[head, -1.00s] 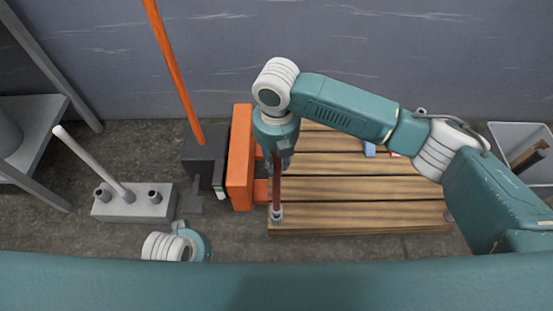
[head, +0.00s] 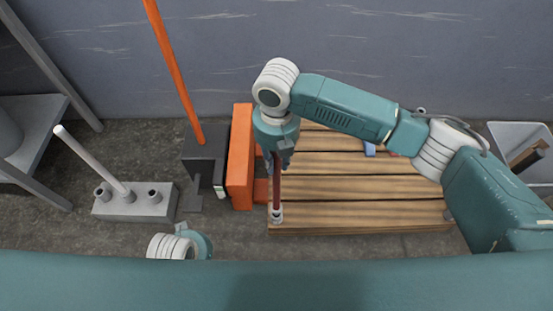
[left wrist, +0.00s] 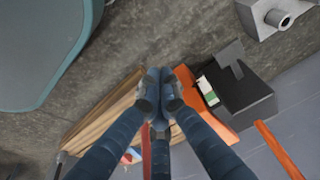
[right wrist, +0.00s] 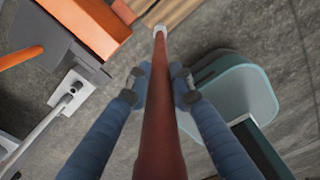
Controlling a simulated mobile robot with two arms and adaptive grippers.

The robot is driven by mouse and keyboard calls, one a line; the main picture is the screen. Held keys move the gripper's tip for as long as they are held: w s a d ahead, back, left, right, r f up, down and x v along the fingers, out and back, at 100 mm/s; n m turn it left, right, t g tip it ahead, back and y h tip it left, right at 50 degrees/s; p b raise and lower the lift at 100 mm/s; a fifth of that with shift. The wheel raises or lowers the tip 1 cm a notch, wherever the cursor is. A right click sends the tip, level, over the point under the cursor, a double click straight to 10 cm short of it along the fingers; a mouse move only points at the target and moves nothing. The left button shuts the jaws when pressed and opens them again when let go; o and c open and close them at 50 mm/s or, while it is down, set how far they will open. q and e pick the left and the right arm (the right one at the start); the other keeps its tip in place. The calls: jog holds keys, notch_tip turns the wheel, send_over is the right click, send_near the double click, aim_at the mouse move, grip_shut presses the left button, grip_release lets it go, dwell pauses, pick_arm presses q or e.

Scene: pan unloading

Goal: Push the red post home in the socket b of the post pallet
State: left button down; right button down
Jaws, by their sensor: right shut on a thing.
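The red post (head: 277,193) stands about upright at the near left corner of the wooden pallet (head: 370,215). Its lower end is at a pale grey socket (head: 277,216); no letter is readable, and I cannot tell how deep it sits. My right gripper (head: 278,165) is around the upper part of the post, shut on it. In the right wrist view the post (right wrist: 162,120) runs between the fingers (right wrist: 160,88) to the pale socket (right wrist: 160,29). My left gripper (left wrist: 160,88) is shut and empty, low at the front in the head view, left of the pallet.
An orange block (head: 240,170) with a dark box (head: 204,155) and an orange pole stands left of the pallet. A grey base (head: 135,205) with a pale rod is farther left. A grey bin (head: 520,135) is at the right. The pallet's middle boards are mostly clear.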

pick_arm(q)
jog(key=shift+w+r, duration=0.1)
jog(key=shift+r, duration=0.05)
jog(key=shift+f, duration=0.2)
dwell(0.3)
jog(key=shift+f, duration=0.4)
jog(key=shift+f+p, duration=0.3)
jog(key=shift+f, duration=0.1)
jog(key=shift+s+f, duration=0.25)
jog(key=shift+f, duration=0.1)
jog(key=shift+f, duration=0.1)
jog(key=shift+s+f, duration=0.1)
jog(key=shift+f, duration=0.15)
